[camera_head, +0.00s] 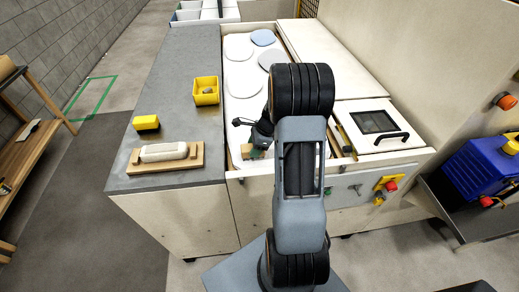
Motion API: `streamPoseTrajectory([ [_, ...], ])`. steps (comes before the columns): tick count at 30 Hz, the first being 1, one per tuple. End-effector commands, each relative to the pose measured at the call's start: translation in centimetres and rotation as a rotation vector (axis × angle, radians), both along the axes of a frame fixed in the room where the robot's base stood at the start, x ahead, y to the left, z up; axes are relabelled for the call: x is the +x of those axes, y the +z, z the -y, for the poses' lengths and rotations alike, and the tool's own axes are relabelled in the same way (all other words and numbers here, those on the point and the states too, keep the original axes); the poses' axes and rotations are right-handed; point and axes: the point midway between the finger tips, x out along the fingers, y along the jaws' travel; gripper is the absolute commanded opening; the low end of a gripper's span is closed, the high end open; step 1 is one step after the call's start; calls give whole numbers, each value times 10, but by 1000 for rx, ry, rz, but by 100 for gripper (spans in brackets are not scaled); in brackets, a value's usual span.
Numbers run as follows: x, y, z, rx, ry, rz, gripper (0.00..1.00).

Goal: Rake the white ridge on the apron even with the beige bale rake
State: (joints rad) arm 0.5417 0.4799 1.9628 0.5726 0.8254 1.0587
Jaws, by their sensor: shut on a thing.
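My gripper (258,138) is low over the front part of the white-floored trough, partly hidden by my own arm. Its jaws are shut on a small beige piece, which I take to be the bale rake (253,153), just below the jaws. Most of the rake is hidden, and I cannot tell whether it touches the floor. The pale floor of the trough (235,108) shows to the left of the gripper. I cannot make out the white ridge there; my arm covers much of this area.
White, blue and grey discs lie farther back in the trough. On the grey counter (180,80) at left stand a yellow bin (206,91), a yellow-black block (146,124) and a white block (163,152) on a wooden board (135,168). A lidded box (376,123) stands right.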

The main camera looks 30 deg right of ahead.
Motion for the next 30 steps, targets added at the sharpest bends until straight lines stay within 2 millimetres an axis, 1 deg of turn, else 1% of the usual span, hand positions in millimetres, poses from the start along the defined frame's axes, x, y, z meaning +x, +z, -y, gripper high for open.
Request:
streamPoseTrajectory([
  [17, -1, -1, 2, 0, -1, -2, 21],
  [25, -12, -1, 25, -1, -4, -2, 21],
  [30, -18, 0, 36, 0, -1, -2, 21],
])
